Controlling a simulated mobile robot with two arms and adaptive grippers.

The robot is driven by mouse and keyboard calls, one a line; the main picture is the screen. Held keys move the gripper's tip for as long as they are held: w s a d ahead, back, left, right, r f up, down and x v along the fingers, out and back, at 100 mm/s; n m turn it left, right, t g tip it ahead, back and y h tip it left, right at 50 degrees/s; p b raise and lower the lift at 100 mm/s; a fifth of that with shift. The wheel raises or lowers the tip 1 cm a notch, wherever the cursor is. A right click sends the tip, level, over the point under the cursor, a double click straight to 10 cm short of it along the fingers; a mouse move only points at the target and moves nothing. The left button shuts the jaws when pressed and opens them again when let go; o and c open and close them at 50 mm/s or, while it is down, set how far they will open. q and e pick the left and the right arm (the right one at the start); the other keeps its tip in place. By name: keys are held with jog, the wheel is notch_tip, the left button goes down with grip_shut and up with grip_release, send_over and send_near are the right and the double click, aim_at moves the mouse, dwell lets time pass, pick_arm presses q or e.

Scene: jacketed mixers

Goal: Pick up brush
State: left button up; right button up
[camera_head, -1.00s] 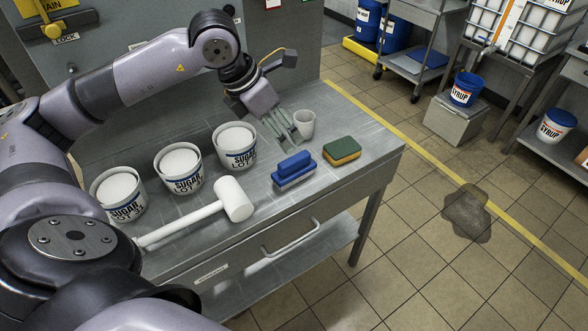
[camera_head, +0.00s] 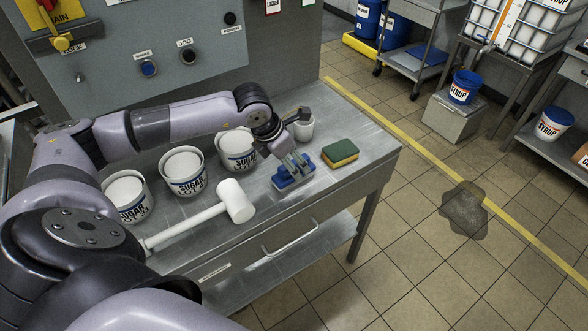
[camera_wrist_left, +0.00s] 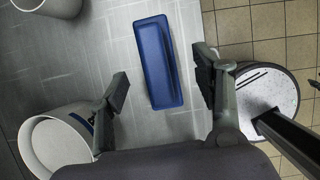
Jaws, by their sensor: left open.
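The brush (camera_head: 290,174) has a blue handle block and lies on the steel table, near its front right part. My left gripper (camera_head: 295,162) is over the brush and partly covers it in the head view. In the left wrist view the blue brush (camera_wrist_left: 158,62) lies between the two open fingers of my left gripper (camera_wrist_left: 160,90), a little ahead of their tips. The fingers stand apart from it on both sides. My right gripper is not in view.
A green and yellow sponge (camera_head: 339,153) lies right of the brush. A white mallet (camera_head: 235,201) lies to its left. Several sugar tubs (camera_head: 184,172) stand along the table (camera_head: 330,200).

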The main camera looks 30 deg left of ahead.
pick_arm(q)
jog(key=x, duration=0.2)
jog(key=p+x, duration=0.1)
jog(key=x, duration=0.1)
jog(key=shift+a, duration=0.2)
jog(key=shift+c, duration=0.4)
jog(key=shift+r, duration=0.1)
jog(key=c, duration=1.2)
